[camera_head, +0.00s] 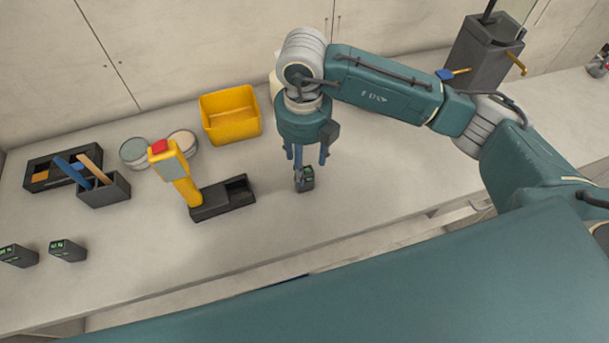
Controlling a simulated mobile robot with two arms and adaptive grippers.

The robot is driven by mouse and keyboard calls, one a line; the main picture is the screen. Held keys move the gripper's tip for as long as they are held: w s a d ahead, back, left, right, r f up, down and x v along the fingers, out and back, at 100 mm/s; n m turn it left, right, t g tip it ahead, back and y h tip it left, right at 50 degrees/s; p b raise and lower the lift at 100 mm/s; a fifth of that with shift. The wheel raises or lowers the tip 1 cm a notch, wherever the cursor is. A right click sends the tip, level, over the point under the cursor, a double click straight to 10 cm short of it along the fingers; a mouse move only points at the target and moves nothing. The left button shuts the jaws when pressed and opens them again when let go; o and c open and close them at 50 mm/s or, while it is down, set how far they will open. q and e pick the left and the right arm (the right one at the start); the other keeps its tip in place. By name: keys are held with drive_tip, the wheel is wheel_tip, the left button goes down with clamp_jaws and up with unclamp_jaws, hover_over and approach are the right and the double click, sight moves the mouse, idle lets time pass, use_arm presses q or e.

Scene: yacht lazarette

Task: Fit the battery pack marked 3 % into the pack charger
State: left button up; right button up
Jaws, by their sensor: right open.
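A small dark battery pack (306,184) with a green display stands on the counter below my right gripper (308,162). The gripper points down, with its open fingers around or just above the pack's top; I cannot tell if they touch it. Two similar dark packs with green displays, a left one (19,256) and a right one (68,251), are at the front left. The markings are too small to read. The dark low base (222,205), likely the pack charger, has an open, empty-looking bay on its right. My left gripper is out of view.
A yellow device (183,180) with a red top stands at the base's left end. A yellow bin (231,117), two round tins, a dark tool holder (106,193) and a black tray are behind and left. The front-centre counter is clear.

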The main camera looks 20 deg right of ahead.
sight(305, 177)
drive_tip(key=shift+f, duration=0.75)
drive_tip(key=shift+d+f+p, duration=0.1)
drive_tip(key=shift+f+p, duration=0.2)
drive_tip(key=shift+p, duration=0.15)
wheel_tip(305, 177, down, 4)
drive_tip(key=shift+s+r+p, duration=0.1)
drive_tip(key=shift+r+p, duration=0.1)
drive_tip(key=shift+p, duration=0.75)
drive_tip(key=shift+f, duration=0.55)
clamp_jaws()
drive_tip(key=shift+r, duration=0.1)
wheel_tip(305, 177, up, 20)
drive_tip(key=b, duration=0.4)
